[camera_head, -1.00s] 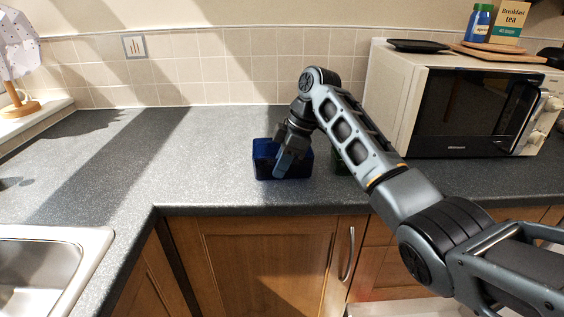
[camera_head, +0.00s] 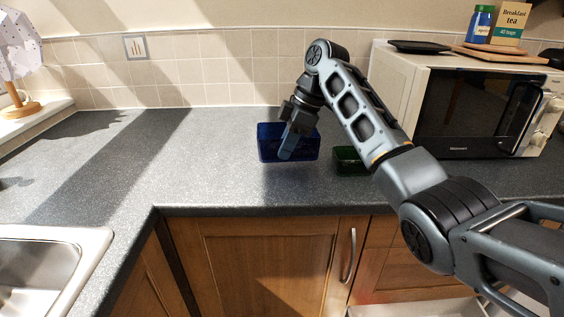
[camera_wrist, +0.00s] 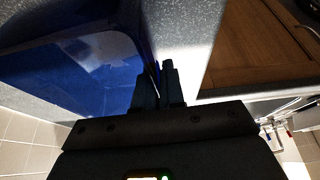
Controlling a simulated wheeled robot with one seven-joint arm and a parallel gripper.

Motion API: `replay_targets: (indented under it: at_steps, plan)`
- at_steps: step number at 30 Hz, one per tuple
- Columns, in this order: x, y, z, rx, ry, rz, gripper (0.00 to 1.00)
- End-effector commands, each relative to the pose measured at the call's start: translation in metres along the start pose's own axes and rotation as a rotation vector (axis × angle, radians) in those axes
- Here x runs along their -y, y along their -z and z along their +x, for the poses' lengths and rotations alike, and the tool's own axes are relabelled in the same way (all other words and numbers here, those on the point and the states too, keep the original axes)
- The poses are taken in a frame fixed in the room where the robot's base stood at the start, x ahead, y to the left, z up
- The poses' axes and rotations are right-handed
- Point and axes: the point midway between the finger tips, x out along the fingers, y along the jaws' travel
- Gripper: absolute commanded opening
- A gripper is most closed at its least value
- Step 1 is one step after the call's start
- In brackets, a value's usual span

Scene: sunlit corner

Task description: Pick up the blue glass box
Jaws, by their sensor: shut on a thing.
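The blue glass box (camera_head: 307,148) is a dark blue, see-through open box over the grey worktop in the head view. My gripper (camera_head: 288,148) is shut on its near wall, with one finger showing in front of that wall. The box appears raised a little above the worktop, with a faint shadow below it. In the wrist view the box (camera_wrist: 70,75) fills the left side, and its wall runs to my gripper's fingers (camera_wrist: 158,80). Part of the box's rim is hidden behind my gripper.
A dark green glass box (camera_head: 347,160) stands just right of the blue one, partly behind my arm. A microwave (camera_head: 470,105) stands further right. A sink (camera_head: 45,270) is at the lower left. The worktop (camera_head: 190,165) left of the box is clear.

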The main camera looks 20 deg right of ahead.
Motion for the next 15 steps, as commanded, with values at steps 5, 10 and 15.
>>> replay_targets:
  at_steps: [5, 10, 15]
  plan:
    - [-0.021, -0.019, -0.032, -0.002, -0.006, 0.002, 0.00]
    - [-0.039, -0.035, -0.057, -0.001, -0.004, 0.003, 0.00]
    - [-0.051, -0.045, -0.076, -0.002, -0.004, 0.001, 0.00]
